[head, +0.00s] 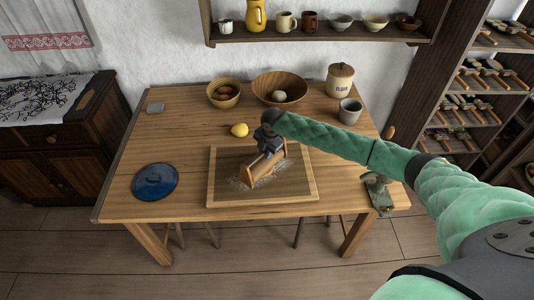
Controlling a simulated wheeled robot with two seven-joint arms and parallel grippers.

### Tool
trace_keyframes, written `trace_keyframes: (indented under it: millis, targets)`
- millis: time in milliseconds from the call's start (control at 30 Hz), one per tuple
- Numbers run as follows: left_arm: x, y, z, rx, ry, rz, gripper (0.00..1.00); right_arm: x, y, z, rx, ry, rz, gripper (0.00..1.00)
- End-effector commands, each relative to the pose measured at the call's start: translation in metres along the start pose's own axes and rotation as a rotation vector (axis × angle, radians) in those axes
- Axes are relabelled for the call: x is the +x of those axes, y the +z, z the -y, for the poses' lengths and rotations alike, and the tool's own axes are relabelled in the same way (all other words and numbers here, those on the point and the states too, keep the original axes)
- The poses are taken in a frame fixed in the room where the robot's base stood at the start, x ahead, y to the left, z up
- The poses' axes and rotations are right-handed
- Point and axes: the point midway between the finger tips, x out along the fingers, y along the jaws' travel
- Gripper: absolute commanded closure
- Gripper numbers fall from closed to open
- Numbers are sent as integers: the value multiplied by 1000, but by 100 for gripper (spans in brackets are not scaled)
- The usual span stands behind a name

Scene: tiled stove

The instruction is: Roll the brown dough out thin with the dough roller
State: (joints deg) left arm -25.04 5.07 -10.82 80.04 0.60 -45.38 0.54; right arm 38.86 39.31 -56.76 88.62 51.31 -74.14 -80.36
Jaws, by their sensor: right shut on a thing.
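A wooden dough roller (262,171) is over the middle of the framed board (213,185) on the table. My right gripper (268,150) is shut on the roller, at its upper side, with the arm reaching in from the right. The gripper and roller cover part of the board. Pale flour-like marks show on the board around the roller. I cannot make out the brown dough apart from the roller and board. My left gripper is not in view.
On the table are a blue lid (154,182), a lemon (239,130), two bowls (224,94) (279,87), a flour jar (340,80), a grey cup (349,111) and a greenish cloth-like thing (378,193) at the right edge. The table's left part is mostly clear.

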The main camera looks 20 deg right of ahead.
Motion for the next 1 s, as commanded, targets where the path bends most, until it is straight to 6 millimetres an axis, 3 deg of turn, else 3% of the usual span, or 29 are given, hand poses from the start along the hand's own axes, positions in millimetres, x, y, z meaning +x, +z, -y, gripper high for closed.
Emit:
trace_keyframes:
  millis: [100,333,1000]
  targets:
    - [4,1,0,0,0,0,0,3,0,-9,0,0,0,100]
    - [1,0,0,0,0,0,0,-3,0,-10,0,1,1,100]
    - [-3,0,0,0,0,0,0,-50,0,-20,-1,2,1,100]
